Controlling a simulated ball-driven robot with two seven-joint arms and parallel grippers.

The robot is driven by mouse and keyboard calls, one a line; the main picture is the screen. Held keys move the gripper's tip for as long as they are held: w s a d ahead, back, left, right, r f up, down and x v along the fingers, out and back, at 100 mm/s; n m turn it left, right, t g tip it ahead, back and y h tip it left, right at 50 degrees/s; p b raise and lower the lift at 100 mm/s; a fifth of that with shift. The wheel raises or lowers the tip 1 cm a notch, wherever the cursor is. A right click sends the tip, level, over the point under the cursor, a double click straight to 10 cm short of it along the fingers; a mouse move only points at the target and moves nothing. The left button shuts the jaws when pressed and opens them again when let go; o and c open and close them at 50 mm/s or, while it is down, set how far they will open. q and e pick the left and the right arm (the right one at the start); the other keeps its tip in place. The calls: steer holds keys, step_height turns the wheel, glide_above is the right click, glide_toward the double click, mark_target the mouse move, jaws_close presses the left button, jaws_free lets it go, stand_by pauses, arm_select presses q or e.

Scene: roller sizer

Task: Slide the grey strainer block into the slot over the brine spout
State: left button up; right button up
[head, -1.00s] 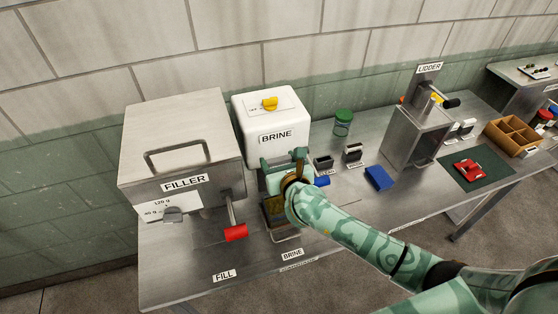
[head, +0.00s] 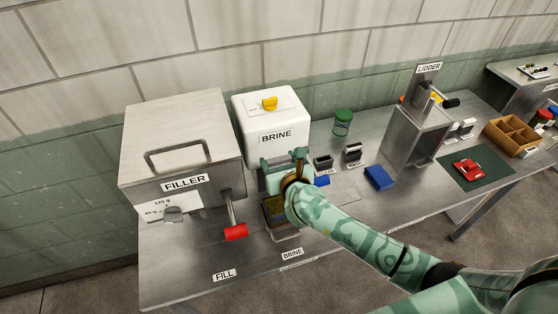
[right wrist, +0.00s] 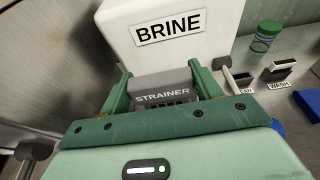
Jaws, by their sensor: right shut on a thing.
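The grey strainer block (right wrist: 163,88), lettered STRAINER, sits between the two fingers of my right gripper (right wrist: 158,90) in the right wrist view. The gripper is shut on it, just in front of and below the white BRINE box (right wrist: 180,30). In the head view my right gripper (head: 284,162) is at the lower front of the BRINE box (head: 272,128) and hides the block. The spout and the slot are hidden, so I cannot tell whether the block is in the slot. My left gripper is not in view.
The steel filler (head: 180,145) with a red-handled lever (head: 235,232) stands close on the left. To the right are small holders (head: 352,153), a blue block (head: 379,178), a green-lidded jar (head: 343,122) and the lidder (head: 417,130). The front bench edge is mostly clear.

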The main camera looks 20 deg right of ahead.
steer(key=shift+f+b, duration=2.25)
steer(key=shift+f, duration=0.35)
steer(key=o, duration=1.1)
steer(key=shift+s, duration=0.1)
steer(key=v, duration=1.6)
steer(key=shift+s+r, duration=0.1)
steer(key=shift+r, duration=0.05)
